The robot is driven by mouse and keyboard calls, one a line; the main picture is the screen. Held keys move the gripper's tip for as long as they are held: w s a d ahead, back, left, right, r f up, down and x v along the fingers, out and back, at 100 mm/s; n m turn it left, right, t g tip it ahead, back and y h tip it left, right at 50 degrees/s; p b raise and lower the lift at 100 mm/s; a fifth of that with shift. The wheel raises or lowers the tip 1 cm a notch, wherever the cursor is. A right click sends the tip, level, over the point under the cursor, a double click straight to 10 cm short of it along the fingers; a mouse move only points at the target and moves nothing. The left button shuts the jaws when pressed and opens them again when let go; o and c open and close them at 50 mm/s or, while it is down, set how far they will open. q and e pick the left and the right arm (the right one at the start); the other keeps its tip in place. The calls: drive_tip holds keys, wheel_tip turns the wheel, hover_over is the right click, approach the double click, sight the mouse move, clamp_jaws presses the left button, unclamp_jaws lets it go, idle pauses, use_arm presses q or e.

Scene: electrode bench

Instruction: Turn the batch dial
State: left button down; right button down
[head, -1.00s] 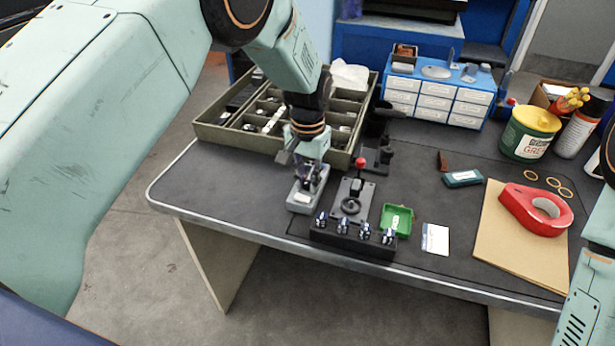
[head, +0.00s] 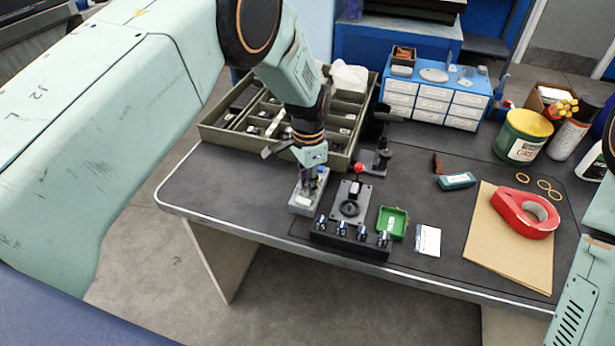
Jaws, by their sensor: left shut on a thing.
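A small grey box (head: 304,203) stands near the front edge of the bench, left of the black fixture. My left gripper (head: 311,179) points down onto the back part of the box's top. It is shut on what appears to be the batch dial there; the fingers hide most of it. A small blue part shows beside the fingers. My right arm shows at the right edge, but its gripper is out of view.
The black fixture (head: 348,233) with a red-knobbed lever stands just right of the box. A compartment tray (head: 222,136) lies behind. A green tray (head: 401,211), a white card (head: 428,240) and red tape (head: 526,212) lie to the right. The bench's left end is clear.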

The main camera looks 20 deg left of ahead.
use_arm(q)
drive_tip(key=shift+w+d+m, duration=0.1)
drive_tip(key=shift+w+m, duration=0.1)
drive_tip(key=shift+m, duration=0.3)
drive_tip(key=c, duration=1.2)
unclamp_jaws()
drive_tip(key=shift+d, duration=0.1)
drive_tip(key=shift+s, duration=0.15)
drive_tip(key=shift+f, duration=0.1)
